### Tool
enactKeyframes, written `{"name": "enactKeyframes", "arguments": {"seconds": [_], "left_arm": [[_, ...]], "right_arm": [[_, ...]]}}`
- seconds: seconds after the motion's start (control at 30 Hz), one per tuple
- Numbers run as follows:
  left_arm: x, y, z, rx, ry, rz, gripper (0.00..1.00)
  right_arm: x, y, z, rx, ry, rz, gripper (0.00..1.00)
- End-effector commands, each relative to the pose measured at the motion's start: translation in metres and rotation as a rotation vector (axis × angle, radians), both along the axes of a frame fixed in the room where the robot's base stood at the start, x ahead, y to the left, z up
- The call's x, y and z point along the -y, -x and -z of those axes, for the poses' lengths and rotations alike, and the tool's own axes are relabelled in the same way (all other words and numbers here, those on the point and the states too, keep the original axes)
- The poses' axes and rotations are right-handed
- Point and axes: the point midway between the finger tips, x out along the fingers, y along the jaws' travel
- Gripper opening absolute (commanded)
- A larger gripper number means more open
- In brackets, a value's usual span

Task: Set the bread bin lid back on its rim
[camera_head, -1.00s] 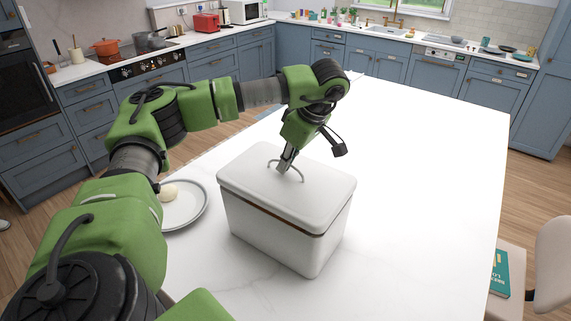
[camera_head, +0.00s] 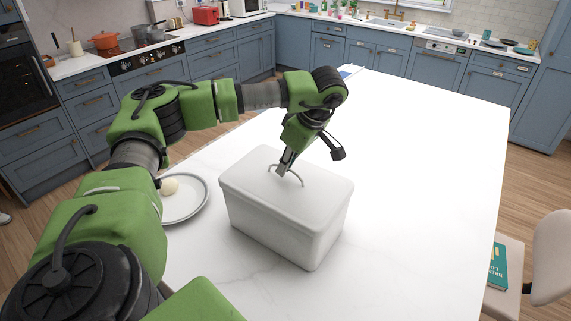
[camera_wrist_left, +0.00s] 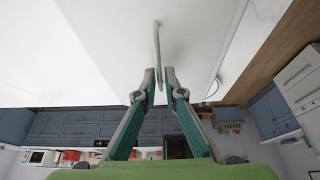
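The white bread bin (camera_head: 270,232) stands on the white worktop in the head view. Its white lid (camera_head: 315,188) sits level on top, and no gap shows along the visible front and right edges. A thin arched handle (camera_head: 299,178) rises from the lid's middle. My left gripper (camera_head: 281,172) is at the handle from above. In the left wrist view, the handle (camera_wrist_left: 156,40) runs between the close-set fingertips of my left gripper (camera_wrist_left: 161,75), which look shut on it. The bin's far side is hidden. My right gripper is not in view.
A grey-rimmed plate (camera_head: 186,212) with a pale round item (camera_head: 169,186) lies left of the bin, partly behind my left arm. The worktop (camera_head: 420,180) is clear to the right. A chair (camera_head: 553,258) with a teal book (camera_head: 498,265) stands at the right edge.

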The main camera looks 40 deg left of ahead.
Motion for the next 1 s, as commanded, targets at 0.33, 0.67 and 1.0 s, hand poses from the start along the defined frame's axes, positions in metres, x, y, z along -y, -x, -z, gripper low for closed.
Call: {"name": "enactKeyframes", "arguments": {"seconds": [0.33,0.67,1.0], "left_arm": [[0.0,0.0,-0.001,0.0,0.0,0.0,0.21],[0.013,-0.004,-0.037,0.007,0.001,0.003,0.21],[0.036,-0.006,-0.101,0.004,-0.002,0.002,0.21]], "right_arm": [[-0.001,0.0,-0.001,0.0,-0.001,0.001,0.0],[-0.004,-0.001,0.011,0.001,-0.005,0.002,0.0],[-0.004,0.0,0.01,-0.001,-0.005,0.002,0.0]]}}
